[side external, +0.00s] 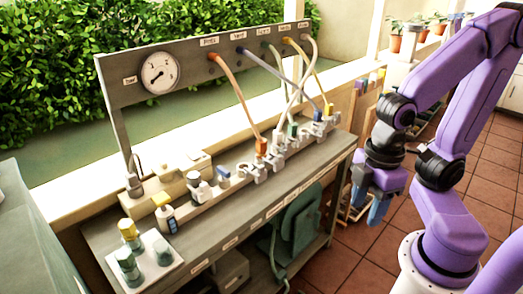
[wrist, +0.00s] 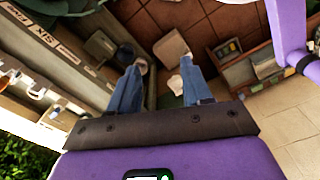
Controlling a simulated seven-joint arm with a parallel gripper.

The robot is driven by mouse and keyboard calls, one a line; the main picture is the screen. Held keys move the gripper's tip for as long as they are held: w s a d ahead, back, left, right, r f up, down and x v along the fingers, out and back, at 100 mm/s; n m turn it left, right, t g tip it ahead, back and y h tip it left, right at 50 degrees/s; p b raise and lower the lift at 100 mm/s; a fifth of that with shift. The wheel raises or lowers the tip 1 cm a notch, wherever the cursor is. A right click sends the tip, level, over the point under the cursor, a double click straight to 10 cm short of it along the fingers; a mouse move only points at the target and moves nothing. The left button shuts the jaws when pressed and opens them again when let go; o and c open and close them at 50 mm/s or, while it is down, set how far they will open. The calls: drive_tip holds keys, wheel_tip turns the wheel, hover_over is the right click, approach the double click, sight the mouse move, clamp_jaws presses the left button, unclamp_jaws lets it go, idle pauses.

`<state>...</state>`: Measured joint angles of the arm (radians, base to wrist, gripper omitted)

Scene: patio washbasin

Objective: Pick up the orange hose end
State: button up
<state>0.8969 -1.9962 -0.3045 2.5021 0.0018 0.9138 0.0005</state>
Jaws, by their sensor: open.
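The orange hose end (side external: 262,147) sits at the row of grey fittings on the workbench (side external: 205,225). Its orange hose (side external: 232,88) arches down to it from the upright panel (side external: 122,72). My gripper (side external: 372,208) hangs off the right end of the bench, well to the right of the orange end and apart from it. In the wrist view my gripper (wrist: 163,68) shows two blue fingers spread apart with nothing held between them. I cannot clearly make out the orange hose end in the wrist view.
Other hoses end in a green connector (side external: 292,129) and blue and yellow ones near the orange end. A dial gauge (side external: 160,73) is on the panel. Bottles and jars crowd the bench's left part. A green chair (side external: 299,222) stands under the bench. Tiled floor lies right.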

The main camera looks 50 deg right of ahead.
drive_tip(key=o, duration=0.4)
drive_tip(key=n+t+h, duration=0.6)
drive_tip(key=n+h, duration=0.1)
drive_tip(key=n, duration=0.7)
approach(262, 141)
drive_tip(key=x, duration=0.7)
drive_tip(key=shift+w+d+f, duration=0.15)
drive_tip(key=shift+d+f, duration=0.05)
drive_tip(key=shift+d, duration=0.05)
drive_tip(key=shift+a+x, duration=0.15)
drive_tip(key=shift+x, duration=1.15)
drive_tip(key=shift+a+x, duration=0.1)
drive_tip(key=shift+x, duration=1.15)
